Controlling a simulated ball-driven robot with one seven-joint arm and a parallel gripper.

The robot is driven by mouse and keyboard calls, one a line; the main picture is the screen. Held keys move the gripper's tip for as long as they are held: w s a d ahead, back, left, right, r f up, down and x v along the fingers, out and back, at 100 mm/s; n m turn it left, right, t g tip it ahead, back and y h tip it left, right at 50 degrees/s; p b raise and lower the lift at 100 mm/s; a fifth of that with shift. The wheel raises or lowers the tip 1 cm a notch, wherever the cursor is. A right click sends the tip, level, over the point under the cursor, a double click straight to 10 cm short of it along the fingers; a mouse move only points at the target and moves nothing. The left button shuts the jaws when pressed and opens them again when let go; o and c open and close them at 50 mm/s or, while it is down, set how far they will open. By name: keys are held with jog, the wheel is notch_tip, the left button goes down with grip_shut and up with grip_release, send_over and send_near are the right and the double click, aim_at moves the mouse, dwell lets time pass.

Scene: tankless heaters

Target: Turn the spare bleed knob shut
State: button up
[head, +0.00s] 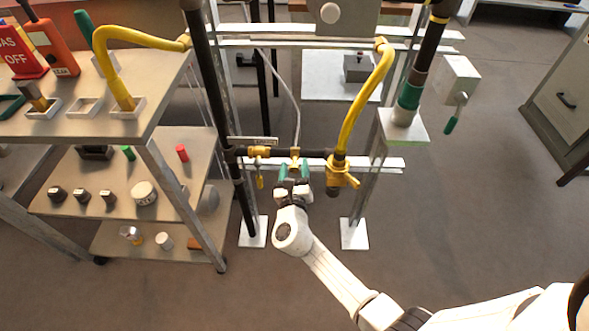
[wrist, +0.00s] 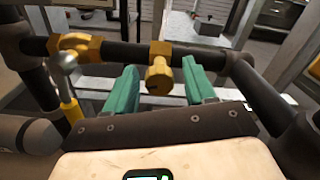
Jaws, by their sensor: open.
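A brass knob (wrist: 158,77), which looks like the spare bleed knob, sticks out from a brass collar on the dark horizontal pipe (wrist: 215,58). My gripper (wrist: 160,68) is open, with one green finger on each side of the knob. Gaps show between the knob and both fingers, so it is not gripped. In the head view my gripper (head: 294,170) is at the pipe (head: 318,153), just below the middle brass fitting (head: 295,152). The knob itself is mostly hidden there by the fingers.
A brass valve with a yellow handle (wrist: 70,108) hangs left of my gripper. A larger brass valve (head: 342,176) with a yellow hose (head: 364,98) is to the right. A shelf cart (head: 150,142) stands at the left. Dark upright pipes flank the gripper.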

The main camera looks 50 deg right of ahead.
jog(key=shift+c, duration=0.2)
grip_shut()
dwell(0.3)
jog(key=shift+f+m+b, duration=0.15)
jog(key=shift+m+b, duration=0.15)
jog(key=shift+b, duration=0.15)
jog(key=m+b, duration=0.3)
jog(key=shift+f+m+b, duration=0.15)
jog(key=shift+m+b, duration=0.2)
jog(key=shift+m, duration=0.05)
jog(key=m+b, duration=0.5)
jog(key=m, duration=0.1)
jog(key=shift+w+a+b, duration=0.1)
jog(key=shift+b, duration=0.3)
jog(key=m+b, duration=0.5)
jog(key=m, duration=0.1)
jog(key=shift+m+b, duration=0.3)
jog(key=shift+r+m+b, duration=0.15)
jog(key=shift+m+b, duration=0.6)
jog(key=shift+m, duration=0.2)
jog(key=shift+r+m+b, duration=0.15)
jog(key=shift+m+b, duration=0.55)
jog(key=shift+m, duration=0.25)
